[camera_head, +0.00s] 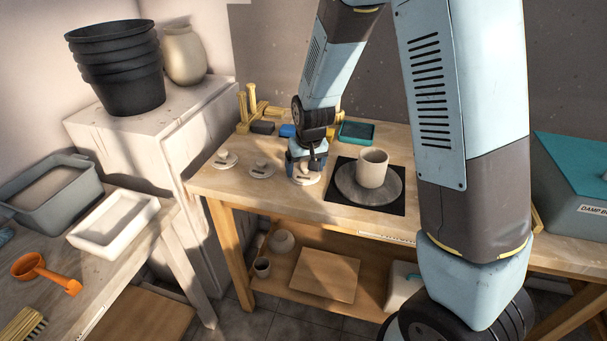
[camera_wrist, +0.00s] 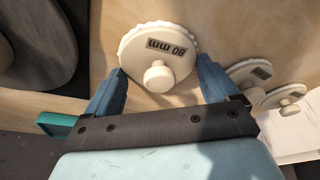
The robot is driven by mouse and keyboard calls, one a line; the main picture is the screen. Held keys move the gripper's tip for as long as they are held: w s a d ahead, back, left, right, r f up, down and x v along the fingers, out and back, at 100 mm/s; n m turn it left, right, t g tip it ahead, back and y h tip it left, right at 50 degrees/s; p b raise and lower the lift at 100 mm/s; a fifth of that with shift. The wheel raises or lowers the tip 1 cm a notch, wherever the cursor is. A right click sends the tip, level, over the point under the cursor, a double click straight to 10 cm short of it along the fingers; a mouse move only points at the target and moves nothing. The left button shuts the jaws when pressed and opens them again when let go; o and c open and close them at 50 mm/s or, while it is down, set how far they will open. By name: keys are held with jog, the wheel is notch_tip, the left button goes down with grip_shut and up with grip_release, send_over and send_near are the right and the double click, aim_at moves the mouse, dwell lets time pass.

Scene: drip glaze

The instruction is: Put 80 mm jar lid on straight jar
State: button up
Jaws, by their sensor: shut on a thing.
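The 80 mm jar lid (camera_wrist: 158,48) is a cream disc with a scalloped edge, a round knob and a dark "80 mm" label, upside down in the wrist view. My gripper (camera_wrist: 160,72) is shut on it, one blue finger at each side of its rim. In the head view the lid (camera_head: 306,179) shows under my gripper (camera_head: 307,164), at or just above the wooden bench; I cannot tell which. The straight jar (camera_head: 372,167), a plain cream cylinder, stands upright and open to the right, on a grey round disc (camera_head: 350,191). The jar is not clearly visible in the wrist view.
Two smaller lids (camera_head: 262,169) (camera_head: 225,159) lie left of my gripper on the bench (camera_head: 230,182). The disc rests on a black square (camera_head: 390,206). Behind are yellow stands (camera_head: 252,105), small blocks and a teal tray (camera_head: 357,132). Bench in front is clear.

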aim_at(305, 165)
jog(key=c, duration=0.5)
jog(key=shift+c, duration=0.2)
jog(key=shift+r, duration=1.05)
jog(key=shift+r, duration=2.45)
